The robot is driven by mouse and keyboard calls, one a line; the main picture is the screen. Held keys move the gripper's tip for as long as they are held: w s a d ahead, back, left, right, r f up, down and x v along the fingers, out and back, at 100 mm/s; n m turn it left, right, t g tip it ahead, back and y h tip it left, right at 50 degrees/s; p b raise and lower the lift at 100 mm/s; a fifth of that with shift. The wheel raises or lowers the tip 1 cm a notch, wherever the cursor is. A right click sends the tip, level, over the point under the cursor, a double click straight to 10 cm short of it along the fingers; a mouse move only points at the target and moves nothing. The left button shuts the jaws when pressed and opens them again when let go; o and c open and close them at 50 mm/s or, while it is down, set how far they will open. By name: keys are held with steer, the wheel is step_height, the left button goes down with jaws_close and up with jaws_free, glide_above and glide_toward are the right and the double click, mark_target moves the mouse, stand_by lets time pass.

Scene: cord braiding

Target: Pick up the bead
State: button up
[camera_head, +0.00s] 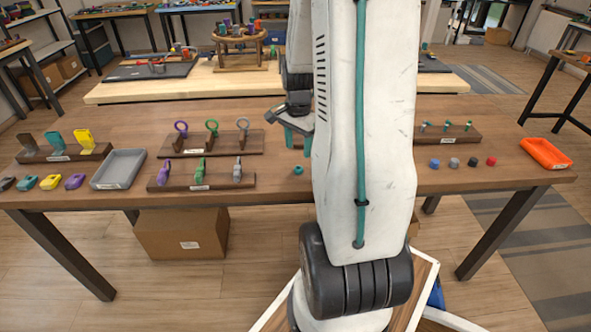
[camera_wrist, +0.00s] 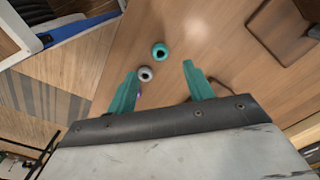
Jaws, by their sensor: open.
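A teal bead (camera_wrist: 158,50) with a dark hole lies on the wooden table in the wrist view, with a grey bead (camera_wrist: 145,73) close beside it. The teal bead (camera_head: 298,170) also shows in the head view, near the table's front edge; the grey bead is not visible there. My gripper (camera_wrist: 159,72) is open with teal fingers, and nothing is held between them. The grey bead appears between the fingertips in the picture, nearer the left finger. A small purple thing (camera_wrist: 139,95) is partly hidden by that finger. In the head view my gripper (camera_head: 298,138) hangs above the table.
A grey tray (camera_head: 118,169) and racks with purple, green and grey pieces (camera_head: 202,176) stand to the left. Several small caps (camera_head: 454,163) and an orange tray (camera_head: 546,153) lie at the right. My arm hides the table's middle.

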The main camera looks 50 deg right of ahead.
mark_target(299, 170)
step_height(299, 170, down, 8)
steer(key=shift+d+r, duration=0.1)
steer(key=shift+d, duration=0.05)
steer(key=c, duration=1.1)
